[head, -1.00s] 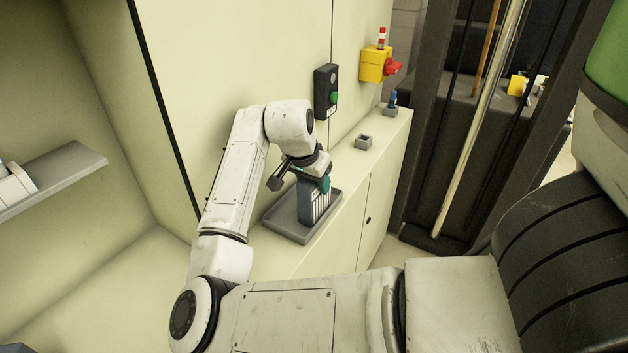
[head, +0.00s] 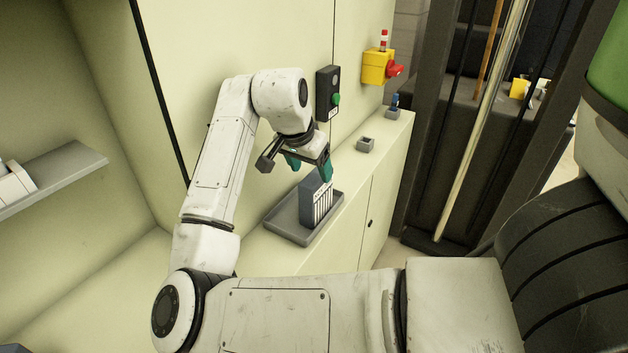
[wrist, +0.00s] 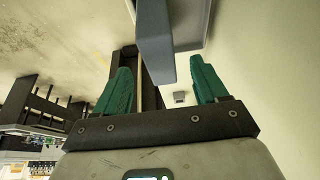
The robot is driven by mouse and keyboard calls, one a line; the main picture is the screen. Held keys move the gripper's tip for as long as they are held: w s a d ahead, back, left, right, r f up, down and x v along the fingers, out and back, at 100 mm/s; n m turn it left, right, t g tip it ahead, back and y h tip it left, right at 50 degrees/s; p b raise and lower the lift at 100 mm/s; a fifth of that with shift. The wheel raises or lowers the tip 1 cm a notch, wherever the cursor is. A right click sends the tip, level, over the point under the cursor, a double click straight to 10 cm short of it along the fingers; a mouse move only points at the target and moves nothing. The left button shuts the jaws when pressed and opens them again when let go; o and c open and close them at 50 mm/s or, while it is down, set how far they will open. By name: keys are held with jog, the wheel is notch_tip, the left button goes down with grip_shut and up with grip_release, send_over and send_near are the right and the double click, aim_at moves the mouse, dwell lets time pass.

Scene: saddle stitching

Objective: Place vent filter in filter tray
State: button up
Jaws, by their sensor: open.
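The vent filter (head: 317,203), a dark blue-grey block with a white slatted face, stands upright in the grey filter tray (head: 288,230) on the cream ledge. My gripper (head: 309,168) is above the filter, its green fingers open and apart from it. In the wrist view the filter (wrist: 154,40) shows at the top, between and beyond the open fingers (wrist: 164,85), with part of the tray (wrist: 192,20) behind it. Nothing is held.
A small grey holder (head: 366,145) and another with a blue item (head: 394,108) sit farther along the ledge. A black box with a green button (head: 328,95) and a yellow box with a red knob (head: 379,67) are on the wall. A shelf (head: 55,175) juts out at left.

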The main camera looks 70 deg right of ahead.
jog(key=v, duration=0.5)
jog(key=shift+a+r, duration=0.1)
jog(key=shift+r, duration=0.25)
jog(key=shift+f, duration=0.1)
